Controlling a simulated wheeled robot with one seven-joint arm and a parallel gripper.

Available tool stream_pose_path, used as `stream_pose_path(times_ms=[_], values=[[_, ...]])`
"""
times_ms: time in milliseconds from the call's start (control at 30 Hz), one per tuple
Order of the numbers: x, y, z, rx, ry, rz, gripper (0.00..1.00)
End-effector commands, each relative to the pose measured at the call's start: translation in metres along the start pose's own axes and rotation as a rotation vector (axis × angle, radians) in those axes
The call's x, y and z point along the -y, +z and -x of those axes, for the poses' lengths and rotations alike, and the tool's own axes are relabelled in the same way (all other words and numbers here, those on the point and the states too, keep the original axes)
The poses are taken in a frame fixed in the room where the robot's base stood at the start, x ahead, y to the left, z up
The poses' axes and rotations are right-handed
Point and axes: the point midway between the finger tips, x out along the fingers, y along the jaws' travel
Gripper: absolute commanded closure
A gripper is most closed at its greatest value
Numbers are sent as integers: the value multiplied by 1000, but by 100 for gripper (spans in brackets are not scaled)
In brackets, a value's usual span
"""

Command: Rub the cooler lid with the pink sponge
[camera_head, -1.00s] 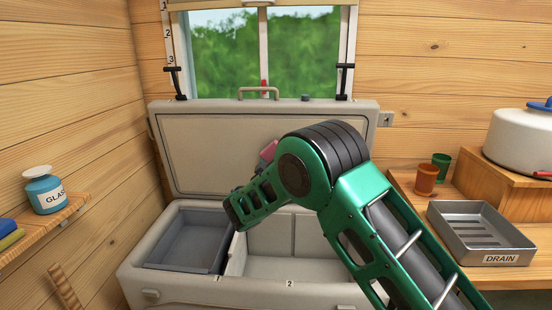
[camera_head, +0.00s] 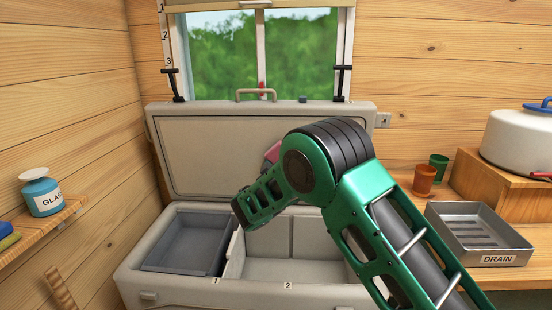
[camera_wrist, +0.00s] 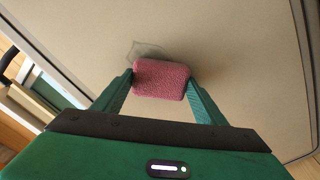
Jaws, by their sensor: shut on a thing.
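The cooler lid (camera_head: 215,145) stands open and upright at the back of the cooler, its pale inner panel facing me. The pink sponge (camera_wrist: 161,80) is between the two green fingers of my gripper (camera_wrist: 160,88), which is shut on it. In the wrist view the sponge is at the lid's inner panel, pressed on it or very close; I cannot tell which. A grey smudge (camera_wrist: 146,50) shows on the panel beside the sponge's upper left. In the head view a bit of the sponge (camera_head: 272,152) shows, and my arm hides most of the gripper.
The cooler (camera_head: 150,280) below is open, with a grey tray (camera_head: 187,245) in its left part. A metal drain pan (camera_head: 478,235), two cups and a white pot (camera_head: 520,145) stand at right. A glass-cleaner bottle (camera_head: 42,192) stands on the left shelf.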

Motion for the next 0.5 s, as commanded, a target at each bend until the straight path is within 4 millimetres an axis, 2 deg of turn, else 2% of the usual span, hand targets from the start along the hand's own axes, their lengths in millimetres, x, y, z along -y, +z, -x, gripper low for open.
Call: stream_pose_path(times_ms=[500], values=[[-20, 18, -1, 0, 2, 0, 52]])
